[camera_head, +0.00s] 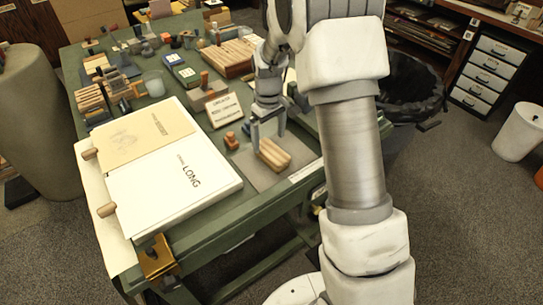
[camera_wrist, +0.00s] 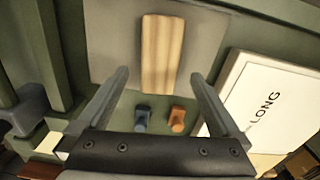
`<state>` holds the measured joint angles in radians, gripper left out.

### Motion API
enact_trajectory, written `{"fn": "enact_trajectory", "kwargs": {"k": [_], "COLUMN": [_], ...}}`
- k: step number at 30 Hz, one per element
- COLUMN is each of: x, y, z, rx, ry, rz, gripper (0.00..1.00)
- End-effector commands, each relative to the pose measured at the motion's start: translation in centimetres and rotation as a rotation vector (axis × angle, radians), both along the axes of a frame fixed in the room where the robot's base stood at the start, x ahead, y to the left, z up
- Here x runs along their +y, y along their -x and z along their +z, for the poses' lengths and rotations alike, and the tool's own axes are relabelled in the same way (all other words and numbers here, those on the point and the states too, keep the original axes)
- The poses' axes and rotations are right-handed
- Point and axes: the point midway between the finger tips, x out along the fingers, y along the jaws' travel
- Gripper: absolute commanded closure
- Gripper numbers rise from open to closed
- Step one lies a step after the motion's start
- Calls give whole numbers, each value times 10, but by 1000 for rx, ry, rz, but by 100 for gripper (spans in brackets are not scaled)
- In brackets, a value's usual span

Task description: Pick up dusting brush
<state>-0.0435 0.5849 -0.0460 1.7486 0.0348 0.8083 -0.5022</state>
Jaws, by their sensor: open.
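My gripper (camera_head: 268,136) is open and empty above the grey mat at the table's front right edge. In the wrist view my gripper (camera_wrist: 159,75) has its two fingers spread wide. A light ridged wooden block (camera_head: 276,154) lies on the mat, and in the wrist view this block (camera_wrist: 162,55) sits beyond and between the fingertips. A small orange-brown piece (camera_wrist: 178,118) and a small dark blue piece (camera_wrist: 143,116) stand between the fingers, closer to the palm. The orange-brown piece (camera_head: 231,140) also shows in the head view. I cannot tell which item is the dusting brush.
A small sign (camera_head: 223,108) and a wooden rack (camera_head: 228,57) stand behind. Several small tools crowd the table's far left. A black bin (camera_head: 405,95) is on the floor at right.

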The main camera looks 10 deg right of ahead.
Motion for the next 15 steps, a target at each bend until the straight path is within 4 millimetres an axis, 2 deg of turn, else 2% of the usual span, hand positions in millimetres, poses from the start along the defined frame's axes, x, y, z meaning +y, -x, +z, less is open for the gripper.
{"fn": "enact_trajectory", "kwargs": {"k": [10, 15], "x": [-5, -5], "y": [9, 8], "z": [-44, -53], "rx": [2, 1], "ry": [0, 0], "rz": [-1, 0], "gripper": [0, 0]}}
